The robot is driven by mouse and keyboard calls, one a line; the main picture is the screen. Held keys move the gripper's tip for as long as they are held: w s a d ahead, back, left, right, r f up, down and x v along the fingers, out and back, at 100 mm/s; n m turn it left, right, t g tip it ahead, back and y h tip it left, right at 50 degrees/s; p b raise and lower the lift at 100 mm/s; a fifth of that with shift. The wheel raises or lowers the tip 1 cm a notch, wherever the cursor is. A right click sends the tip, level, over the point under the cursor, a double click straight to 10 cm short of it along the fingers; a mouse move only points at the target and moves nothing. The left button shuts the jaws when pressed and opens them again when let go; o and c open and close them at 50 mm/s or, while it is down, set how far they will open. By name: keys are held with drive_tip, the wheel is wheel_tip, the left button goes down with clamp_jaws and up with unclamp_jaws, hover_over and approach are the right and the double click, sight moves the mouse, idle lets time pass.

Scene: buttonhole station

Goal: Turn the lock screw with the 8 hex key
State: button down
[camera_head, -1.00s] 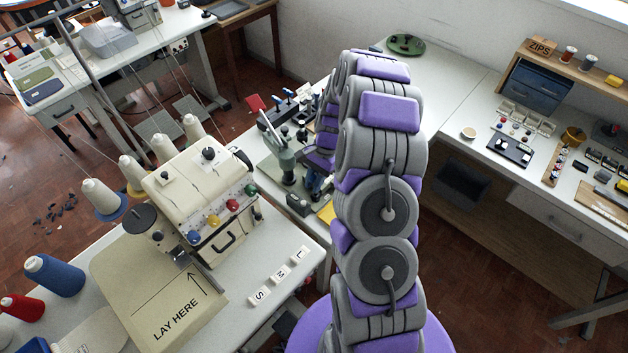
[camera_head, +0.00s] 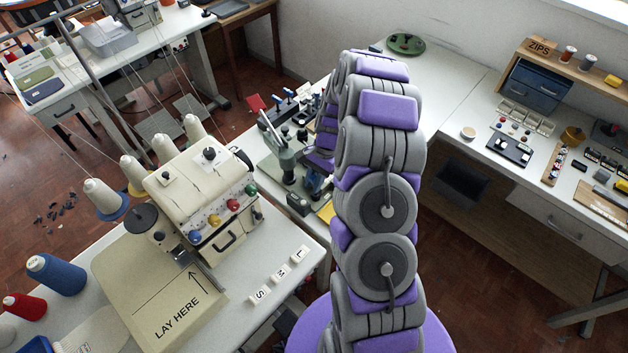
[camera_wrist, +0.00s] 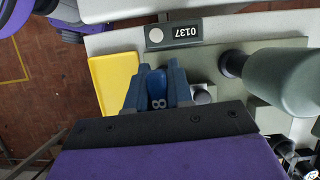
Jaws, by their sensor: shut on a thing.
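My gripper (camera_wrist: 157,88) is shut on a blue handle marked 8, the 8 hex key (camera_wrist: 157,78). Its dark blue fingers stand on both sides of the handle. The key's shaft and tip are hidden below the handle. In the head view, my gripper (camera_head: 317,182) shows small and partly covered by my arm, beside the green-grey machine (camera_head: 283,150). In the wrist view, a small metal block with a round face (camera_wrist: 203,94) sits just right of the fingers. I cannot make out the lock screw, nor whether the key is seated in it.
A thick grey-green cylinder of the machine (camera_wrist: 275,80) stands close on the right. The sewing machine (camera_head: 205,190) stands nearer, on another table.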

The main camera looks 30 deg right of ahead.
drive_tip(key=shift+f, duration=0.7)
idle(0.8)
drive_tip(key=shift+w+r+m+t+p, duration=0.15)
drive_tip(key=shift+m+t+p, duration=0.75)
drive_tip(key=shift+m+p, duration=1.5)
drive_tip(key=shift+m+t+p, duration=0.3)
drive_tip(key=shift+m+p, duration=0.6)
drive_tip(key=shift+p, duration=0.75)
drive_tip(key=shift+w+f+m+p, duration=0.1)
drive_tip(key=shift+f+m+p, duration=0.1)
drive_tip(key=shift+m+p, duration=0.1)
drive_tip(key=shift+r+m+t+p, duration=0.1)
drive_tip(key=shift+m+t+p, duration=0.3)
drive_tip(key=shift+m+p, duration=0.3)
drive_tip(key=shift+w+m+t+p, duration=0.15)
drive_tip(key=shift+m+t+p, duration=0.15)
drive_tip(key=shift+m+p, duration=0.5)
drive_tip(key=shift+m, duration=0.3)
